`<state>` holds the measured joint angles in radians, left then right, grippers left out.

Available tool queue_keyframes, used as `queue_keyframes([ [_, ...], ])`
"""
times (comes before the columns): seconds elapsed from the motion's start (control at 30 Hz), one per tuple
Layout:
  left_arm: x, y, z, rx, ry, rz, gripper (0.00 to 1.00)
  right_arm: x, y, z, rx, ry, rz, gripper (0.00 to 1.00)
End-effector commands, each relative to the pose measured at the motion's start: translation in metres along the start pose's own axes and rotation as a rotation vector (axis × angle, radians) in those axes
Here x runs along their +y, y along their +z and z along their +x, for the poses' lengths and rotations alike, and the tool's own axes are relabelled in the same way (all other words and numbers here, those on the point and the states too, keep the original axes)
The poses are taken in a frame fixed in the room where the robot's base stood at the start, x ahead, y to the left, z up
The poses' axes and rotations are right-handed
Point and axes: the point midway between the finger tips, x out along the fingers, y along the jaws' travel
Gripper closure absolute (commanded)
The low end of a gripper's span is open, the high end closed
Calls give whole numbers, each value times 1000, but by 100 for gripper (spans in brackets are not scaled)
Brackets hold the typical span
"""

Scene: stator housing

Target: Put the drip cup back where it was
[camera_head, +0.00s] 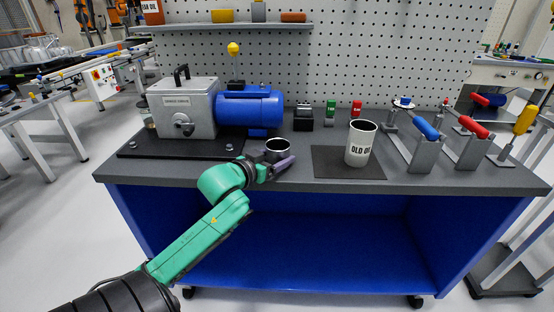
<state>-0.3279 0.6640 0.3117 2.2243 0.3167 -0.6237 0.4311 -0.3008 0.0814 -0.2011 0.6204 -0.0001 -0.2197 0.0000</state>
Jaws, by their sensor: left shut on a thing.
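The drip cup (274,154), a small grey cup with a pale rim, is at the front middle of the workbench, just right of the gearbox's black base plate. My left gripper (282,164) reaches in from the lower left and is shut on the cup. The gripper hides the cup's lower part, so I cannot tell whether it touches the bench. A white container marked OLD OIL (358,150) stands tilted-looking on a dark mat (330,166) to the right. My right gripper is not in view.
A grey gearbox (185,112) with a blue motor (250,108) stands at the back left. A black box (303,122) and green (331,108) and red (356,108) items stand behind. Toggle clamps (425,150) occupy the right end. Bare bench (300,148) lies between cup and mat.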

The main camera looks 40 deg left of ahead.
Motion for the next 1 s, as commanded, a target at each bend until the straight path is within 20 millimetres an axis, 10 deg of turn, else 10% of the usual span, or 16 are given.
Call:
queue_keyframes([
  [0.3,0,2,1,2,1,-1,87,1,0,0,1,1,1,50],
  [0.33,0,2,1,2,1,-1,10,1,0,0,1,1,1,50],
  [0.37,0,2,1,2,1,0,0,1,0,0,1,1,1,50],
  [0.73,0,-1,-6,-1,1,-2,0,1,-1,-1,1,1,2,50],
  [1.0,0,0,-57,-2,0,-4,0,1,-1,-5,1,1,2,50],
])
